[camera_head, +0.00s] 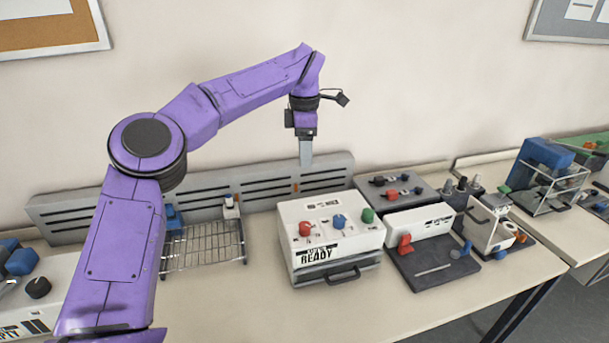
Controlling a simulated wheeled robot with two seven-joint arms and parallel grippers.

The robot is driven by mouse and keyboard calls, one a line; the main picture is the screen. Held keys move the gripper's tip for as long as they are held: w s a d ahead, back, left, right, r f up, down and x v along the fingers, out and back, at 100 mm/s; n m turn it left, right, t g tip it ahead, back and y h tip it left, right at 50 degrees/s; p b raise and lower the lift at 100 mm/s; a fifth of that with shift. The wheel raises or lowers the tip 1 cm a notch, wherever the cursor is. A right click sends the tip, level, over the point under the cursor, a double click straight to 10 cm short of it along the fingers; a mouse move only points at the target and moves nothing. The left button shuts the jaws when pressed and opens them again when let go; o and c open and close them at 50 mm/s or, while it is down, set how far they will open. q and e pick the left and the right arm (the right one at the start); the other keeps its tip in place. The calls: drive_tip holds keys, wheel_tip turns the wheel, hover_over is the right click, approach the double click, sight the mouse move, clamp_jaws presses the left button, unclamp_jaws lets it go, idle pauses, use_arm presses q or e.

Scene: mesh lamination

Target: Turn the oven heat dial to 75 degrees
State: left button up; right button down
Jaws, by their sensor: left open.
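The oven seems to be the white box (308,258) with a "READY" label, standing mid-table. Its sloped top carries a red knob (305,228), a blue knob (339,220) and a green knob (368,214). The small print beside them is too fine to read, so I cannot tell which is the heat dial or its setting. A dark handle (343,277) is on its front. My left gripper (306,155) is open and points down, in the air above the back of the white box, apart from all knobs. My right gripper is out of view.
A wire rack (203,246) stands left of the box. A grey slotted panel (260,186) runs behind it. To the right are a dark control panel (393,186) and a dark tray with a red lever (404,244). The table front (240,310) is clear.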

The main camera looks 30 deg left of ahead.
use_arm(q)
drive_tip(key=s+a+f+m+g+y+b, duration=0.15)
drive_tip(key=s+a+f+y+b, duration=0.25)
drive_tip(key=a+f+y, duration=0.6)
drive_tip(key=m+t+h+b, duration=0.4)
drive_tip(key=m+t+h, duration=0.5)
drive_tip(key=m+t, duration=1.2)
approach(302, 229)
drive_tip(key=w+r+m+g, duration=0.2)
drive_tip(key=w+p, duration=0.1)
drive_tip(key=w, duration=0.2)
drive_tip(key=w+p, duration=0.1)
drive_tip(key=w, duration=0.2)
drive_tip(key=w+p, duration=0.2)
drive_tip(key=w, duration=0.1)
drive_tip(key=shift+a, duration=0.4)
drive_tip(key=shift+w+f, duration=0.1)
drive_tip(key=shift+w, duration=0.25)
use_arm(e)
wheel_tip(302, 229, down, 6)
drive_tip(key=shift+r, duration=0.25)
